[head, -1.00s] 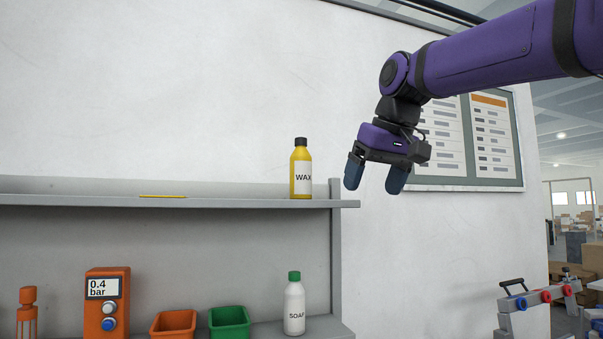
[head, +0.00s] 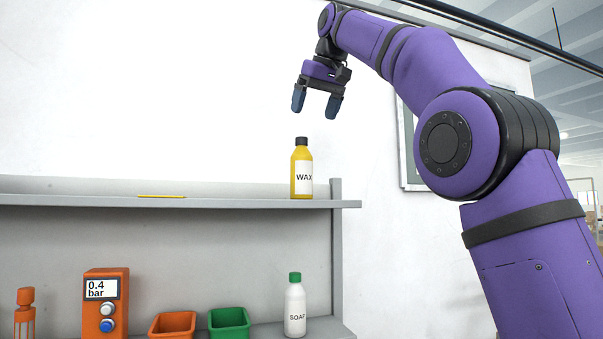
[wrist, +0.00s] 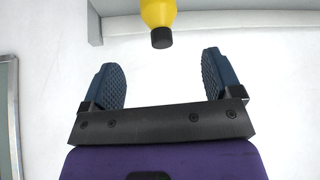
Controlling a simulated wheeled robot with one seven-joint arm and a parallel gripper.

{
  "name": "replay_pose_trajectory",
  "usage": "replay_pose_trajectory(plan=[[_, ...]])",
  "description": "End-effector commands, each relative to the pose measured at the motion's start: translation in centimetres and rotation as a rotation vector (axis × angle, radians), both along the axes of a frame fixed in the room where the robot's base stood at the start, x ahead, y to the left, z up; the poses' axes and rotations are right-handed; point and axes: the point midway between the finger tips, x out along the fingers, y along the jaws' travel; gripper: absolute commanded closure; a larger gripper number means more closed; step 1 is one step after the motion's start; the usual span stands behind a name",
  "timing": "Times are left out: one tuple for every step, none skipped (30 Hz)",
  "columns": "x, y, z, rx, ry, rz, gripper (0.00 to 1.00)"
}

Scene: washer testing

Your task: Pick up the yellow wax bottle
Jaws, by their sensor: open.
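The yellow wax bottle (head: 301,170) stands upright on the right end of the upper shelf, with a dark cap and a white WAX label. In the wrist view the bottle (wrist: 158,12) shows at the top edge, its dark cap pointing toward my gripper and its far part cut off by the frame. My gripper (head: 315,108) is open and empty, fingers pointing down, above the bottle and apart from it. In the wrist view the two blue fingers (wrist: 164,80) stand wide apart, with the cap just beyond their tips.
The upper shelf (head: 245,203) also holds a thin yellow item (head: 161,196) farther left. Below are a white soap bottle (head: 295,308), a green bin (head: 229,322), an orange bin (head: 172,324) and an orange gauge box (head: 105,303). An upright post (head: 336,190) stands right of the wax bottle.

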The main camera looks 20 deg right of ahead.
Motion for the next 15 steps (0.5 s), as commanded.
replay_pose_trajectory(plan=[[0.1,0.1,0.0,-0.001,0.000,0.002,0.15],[0.2,0.2,-0.1,-0.002,0.000,0.003,0.15],[0.4,0.3,-0.3,-0.002,0.000,0.003,0.15],[0.5,0.3,-0.6,-0.002,0.002,0.004,0.15],[0.7,0.4,-0.9,-0.002,0.002,0.004,0.15],[0.9,0.4,-1.3,-0.002,0.002,0.004,0.15],[1.1,0.4,-1.6,-0.002,0.002,0.004,0.15],[1.3,0.5,-1.9,-0.002,0.002,0.004,0.15],[1.5,0.5,-2.3,-0.003,0.002,0.003,0.15],[1.8,0.5,-2.7,-0.003,0.002,0.003,0.15],[2.0,0.6,-3.0,-0.003,0.003,0.003,0.15],[2.3,0.6,-3.5,-0.003,0.002,0.003,0.15],[2.5,0.7,-3.7,-0.003,0.002,0.003,0.15],[2.6,0.7,-4.0,-0.003,0.002,0.003,0.15],[2.8,0.7,-4.2,-0.002,0.000,0.003,0.15]])
